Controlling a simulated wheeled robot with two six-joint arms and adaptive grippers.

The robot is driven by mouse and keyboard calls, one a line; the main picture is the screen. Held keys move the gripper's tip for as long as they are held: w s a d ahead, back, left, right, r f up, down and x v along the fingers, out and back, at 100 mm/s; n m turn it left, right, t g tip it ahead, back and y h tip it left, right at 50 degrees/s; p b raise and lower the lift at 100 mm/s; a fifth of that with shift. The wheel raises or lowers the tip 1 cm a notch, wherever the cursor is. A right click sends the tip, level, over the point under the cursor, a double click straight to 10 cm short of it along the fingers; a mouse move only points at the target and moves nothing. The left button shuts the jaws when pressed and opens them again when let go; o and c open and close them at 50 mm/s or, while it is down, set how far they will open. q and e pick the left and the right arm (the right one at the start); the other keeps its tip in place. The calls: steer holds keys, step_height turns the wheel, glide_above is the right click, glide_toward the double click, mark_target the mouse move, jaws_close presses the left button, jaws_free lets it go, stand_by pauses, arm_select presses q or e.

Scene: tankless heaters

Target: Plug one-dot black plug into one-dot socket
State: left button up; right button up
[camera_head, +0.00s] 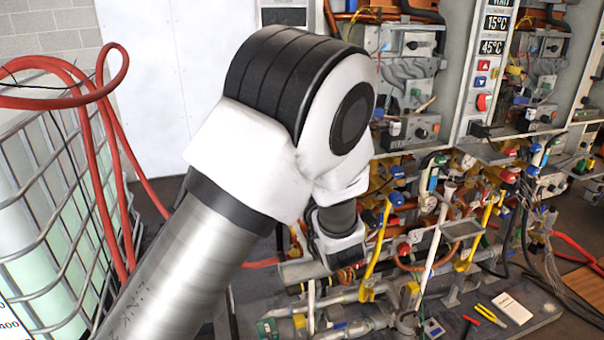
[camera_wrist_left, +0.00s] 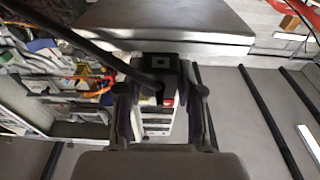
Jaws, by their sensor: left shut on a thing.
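My left gripper (camera_wrist_left: 163,98) is shut on a black plug (camera_wrist_left: 172,72) in the left wrist view. The plug sits between the two fingers, with a small mark on its face that is too small to read as a dot count. A thick black cable (camera_wrist_left: 85,42) runs from the plug area to the upper left. In the head view my left arm covers the middle, and its fingers and the plug cannot be made out there. I cannot pick out the one-dot socket in either view. My right gripper is not in view.
A white control column (camera_head: 482,80) with temperature displays stands between opened heaters (camera_head: 407,75). A caged tank (camera_head: 60,190) with red hoses (camera_head: 95,150) is at the left. Tools and a paper card (camera_head: 512,307) lie at the lower right.

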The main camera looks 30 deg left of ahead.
arm_select(q)
steer(key=a, duration=0.1)
steer(key=w, duration=0.1)
steer(key=w+a, duration=0.1)
steer(key=shift+a+f, duration=0.25)
steer(key=shift+a, duration=0.1)
steer(key=shift+x, duration=0.8)
steer(key=shift+w+a, duration=0.3)
steer(key=shift+w, duration=0.05)
steer(key=shift+s+d, duration=0.1)
stand_by(0.8)
steer(key=shift+w+a, duration=0.4)
stand_by(0.4)
